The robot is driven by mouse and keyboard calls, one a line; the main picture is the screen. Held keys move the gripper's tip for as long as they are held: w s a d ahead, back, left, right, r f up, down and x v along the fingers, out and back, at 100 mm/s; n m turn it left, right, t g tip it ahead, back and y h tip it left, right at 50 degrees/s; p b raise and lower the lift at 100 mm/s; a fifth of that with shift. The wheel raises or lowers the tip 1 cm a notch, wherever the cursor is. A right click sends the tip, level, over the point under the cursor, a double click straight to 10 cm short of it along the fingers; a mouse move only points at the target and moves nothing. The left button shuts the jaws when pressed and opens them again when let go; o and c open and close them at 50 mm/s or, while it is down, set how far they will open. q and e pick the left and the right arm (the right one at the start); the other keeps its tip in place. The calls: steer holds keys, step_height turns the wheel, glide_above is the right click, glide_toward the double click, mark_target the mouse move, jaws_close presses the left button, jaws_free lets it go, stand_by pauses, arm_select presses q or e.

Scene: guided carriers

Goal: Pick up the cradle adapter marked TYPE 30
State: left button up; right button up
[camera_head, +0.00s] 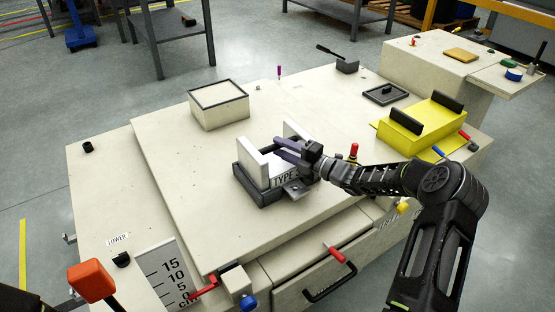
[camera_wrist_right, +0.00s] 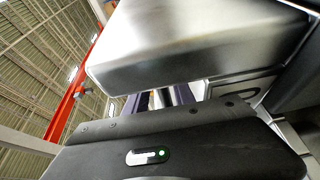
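The cradle adapter (camera_head: 261,186) is a dark block with pale upright walls, standing on the cream table top. Its front label reads "TYPE 3"; the rest is hidden behind my right gripper. My right gripper (camera_head: 283,149) comes in from the right, with its two purple-grey fingers reaching over the adapter between its pale walls. The fingers show apart, and I cannot tell whether they touch the adapter. In the right wrist view, the purple fingers (camera_wrist_right: 160,98) show only in part behind a metal body and a dark housing. My left gripper is not in view.
A cream box with a dark rim (camera_head: 219,106) stands behind the adapter. A yellow cradle with black pads (camera_head: 405,135) stands at right, near a black tray (camera_head: 386,94). A red-topped peg (camera_head: 353,151) is close to my right wrist.

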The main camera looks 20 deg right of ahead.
steer(key=shift+c, duration=0.2)
jaws_close()
stand_by(0.3)
stand_by(1.0)
steer(key=shift+r, duration=0.15)
